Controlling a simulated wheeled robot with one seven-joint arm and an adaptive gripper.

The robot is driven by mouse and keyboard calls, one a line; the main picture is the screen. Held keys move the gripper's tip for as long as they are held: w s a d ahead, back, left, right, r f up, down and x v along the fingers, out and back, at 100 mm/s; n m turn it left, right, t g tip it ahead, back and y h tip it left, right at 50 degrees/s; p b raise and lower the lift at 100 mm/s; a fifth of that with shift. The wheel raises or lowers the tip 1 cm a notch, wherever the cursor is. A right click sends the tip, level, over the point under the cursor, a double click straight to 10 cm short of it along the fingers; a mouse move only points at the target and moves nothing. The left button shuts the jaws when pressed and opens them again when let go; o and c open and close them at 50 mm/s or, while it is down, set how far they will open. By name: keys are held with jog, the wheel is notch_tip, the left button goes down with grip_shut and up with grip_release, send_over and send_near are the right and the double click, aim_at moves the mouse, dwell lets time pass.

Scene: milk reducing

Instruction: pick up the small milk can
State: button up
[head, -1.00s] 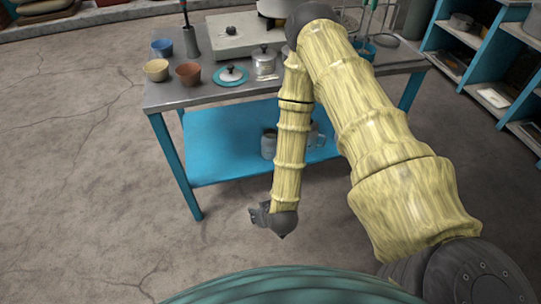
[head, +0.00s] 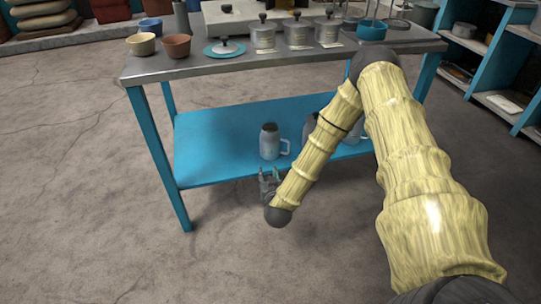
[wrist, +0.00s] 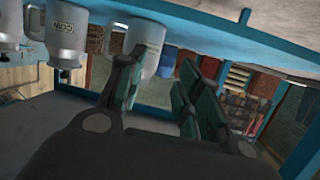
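Grey lidded cans with side handles stand upright on the blue lower shelf (head: 215,140) of the table. The leftmost can (head: 270,143) shows clearly in the head view, its handle to the right; others are partly hidden by my arm. Which can is the small one I cannot tell. In the wrist view the cans appear upside down: one (wrist: 143,48) lies beyond my fingers, partly covered by a finger, and a lettered one (wrist: 66,35) is to its left. My gripper (head: 268,177) is at the shelf's front edge, just in front of and below the leftmost can. Its fingers (wrist: 158,92) are apart and empty.
The metal table top (head: 190,68) above the shelf carries lidded pots (head: 263,37), a tan bowl (head: 141,44), a brown bowl (head: 177,46) and a blue-rimmed lid (head: 224,49). A table leg (head: 160,165) stands left. The left part of the shelf is bare.

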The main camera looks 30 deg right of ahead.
aim_at(289, 149)
jog(key=w+d+f+m+h+b, duration=0.1)
jog(key=w+d+b, duration=0.1)
jog(key=d+b, duration=0.1)
jog(key=w+d+f+h+b, duration=0.1)
jog(key=w+d+h+b, duration=0.1)
jog(key=w+d+b, duration=0.1)
jog(key=w+d+f+m+h+b, duration=0.1)
jog(key=w+d+h+b, duration=0.1)
jog(key=d+b, duration=0.2)
jog(key=shift+w+d+f+m+t+b, duration=0.1)
jog(key=shift+w+d+m+t+b, duration=0.1)
jog(key=shift+d, duration=0.6)
jog(key=shift+w+d+m+t+b, duration=0.1)
jog(key=shift+d+t, duration=0.1)
jog(key=shift+d, duration=0.6)
jog(key=b+x, duration=0.3)
jog(key=x, duration=0.1)
jog(key=shift+w+d, duration=0.2)
jog(key=shift+w, duration=0.05)
jog(key=shift+w+d+r+b, duration=0.25)
jog(key=shift+w+b, duration=0.1)
jog(key=shift+w, duration=0.05)
jog(key=shift+c, duration=0.2)
grip_shut()
